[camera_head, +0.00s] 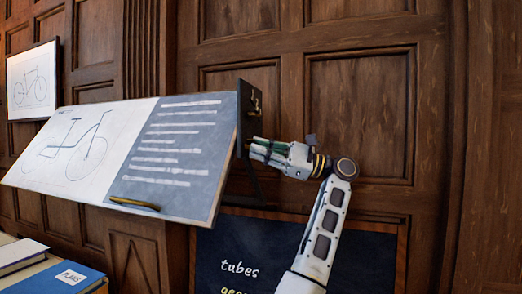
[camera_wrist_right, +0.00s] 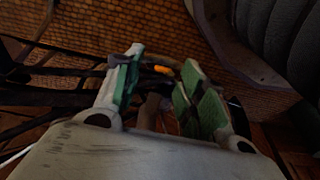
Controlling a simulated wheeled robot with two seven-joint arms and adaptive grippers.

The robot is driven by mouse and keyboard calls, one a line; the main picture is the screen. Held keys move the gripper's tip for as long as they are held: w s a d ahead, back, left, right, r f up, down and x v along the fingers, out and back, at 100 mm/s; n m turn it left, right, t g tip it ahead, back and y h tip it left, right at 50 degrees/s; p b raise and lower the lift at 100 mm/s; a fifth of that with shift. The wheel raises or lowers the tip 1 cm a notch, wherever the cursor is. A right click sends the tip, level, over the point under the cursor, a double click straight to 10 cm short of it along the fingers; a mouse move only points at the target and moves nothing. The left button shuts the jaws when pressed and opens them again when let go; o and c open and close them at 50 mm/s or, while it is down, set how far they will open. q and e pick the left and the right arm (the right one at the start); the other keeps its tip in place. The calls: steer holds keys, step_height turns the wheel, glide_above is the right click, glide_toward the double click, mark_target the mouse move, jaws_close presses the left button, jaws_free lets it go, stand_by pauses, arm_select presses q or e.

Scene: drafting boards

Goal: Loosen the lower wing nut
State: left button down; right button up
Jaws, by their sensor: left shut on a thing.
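Small brass-coloured parts (camera_head: 255,100) show higher on the bracket. In the right wrist view my right gripper (camera_wrist_right: 165,67) has its green-padded fingers apart, with nothing clearly held between them.
A yellow-brown curved object (camera_head: 135,203) lies at the board's lower edge. Books (camera_head: 65,277) are at the lower left. A dark chalkboard (camera_head: 245,245) stands below, and a framed bicycle drawing (camera_head: 33,82) hangs at left. A woven surface (camera_wrist_right: 150,25) and dark bars are near my right gripper.

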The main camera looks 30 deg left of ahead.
arm_select(q)
steer(key=shift+r+n, duration=0.2)
steer(key=shift+n, duration=0.2)
stand_by(0.3)
steer(key=c, duration=1.8)
jaws_free()
steer(key=shift+o, duration=1.8)
steer(key=shift+s, duration=0.2)
steer(key=v, duration=0.9)
steer(key=shift+w+d+g+h, duration=0.15)
steer(key=shift+w+g+h, duration=0.15)
steer(key=shift+w, duration=0.1)
steer(key=shift+f, duration=0.15)
steer(key=shift+v, duration=1.1)
